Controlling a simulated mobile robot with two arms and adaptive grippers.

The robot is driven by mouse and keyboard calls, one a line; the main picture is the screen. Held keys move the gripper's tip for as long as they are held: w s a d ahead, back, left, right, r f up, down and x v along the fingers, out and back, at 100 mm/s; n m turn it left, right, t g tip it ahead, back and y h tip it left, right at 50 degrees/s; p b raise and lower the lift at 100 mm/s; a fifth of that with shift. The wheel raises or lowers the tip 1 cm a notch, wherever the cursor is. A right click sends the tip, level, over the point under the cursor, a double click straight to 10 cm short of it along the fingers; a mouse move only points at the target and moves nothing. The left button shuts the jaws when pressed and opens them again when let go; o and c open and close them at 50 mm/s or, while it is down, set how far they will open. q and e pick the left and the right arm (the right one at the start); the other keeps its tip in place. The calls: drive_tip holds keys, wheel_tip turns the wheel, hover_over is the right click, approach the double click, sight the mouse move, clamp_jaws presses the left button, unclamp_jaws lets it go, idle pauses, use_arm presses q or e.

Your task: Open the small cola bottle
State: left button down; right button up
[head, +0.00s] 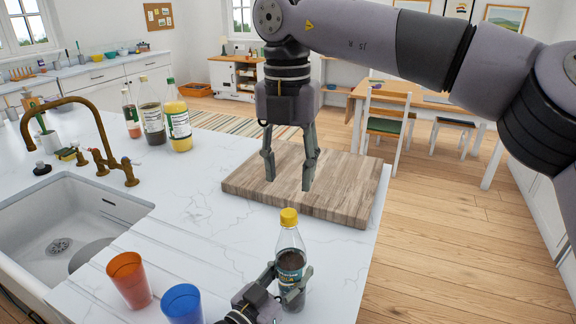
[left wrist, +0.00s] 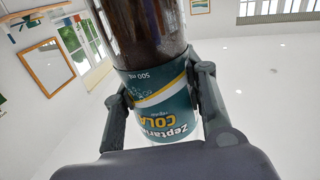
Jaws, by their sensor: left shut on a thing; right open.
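The small cola bottle (head: 290,262) stands upright near the front edge of the counter, with a yellow cap (head: 289,217) on its top and a teal label. My left gripper (head: 291,289) is shut around its lower part. In the left wrist view the cola bottle (left wrist: 160,85) fills the space between the two fingers, and its label reads "COLA" and "500 mL"; its cap is out of that view. My right gripper (head: 288,180) is open and empty, pointing down above the wooden board, behind and higher than the cap.
A wooden cutting board (head: 340,203) lies behind the bottle. An orange cup (head: 129,279) and a blue cup (head: 182,304) stand to its left. A sink (head: 60,225) with a brass faucet (head: 110,160) is farther left. Several larger bottles (head: 178,125) stand at the back left.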

sight(289, 214)
use_arm(q)
drive_tip(key=shift+s+d+f, duration=0.1)
drive_tip(key=shift+f, duration=0.3)
use_arm(e)
drive_tip(key=m, duration=0.6)
drive_tip(key=shift+m, duration=0.4)
drive_tip(key=m, duration=0.3)
drive_tip(key=shift+a+m, duration=0.1)
drive_tip(key=shift+m, duration=0.3)
drive_tip(key=m, duration=0.4)
drive_tip(key=shift+f, duration=4)
drive_tip(key=shift+s, duration=0.1)
clamp_jaws()
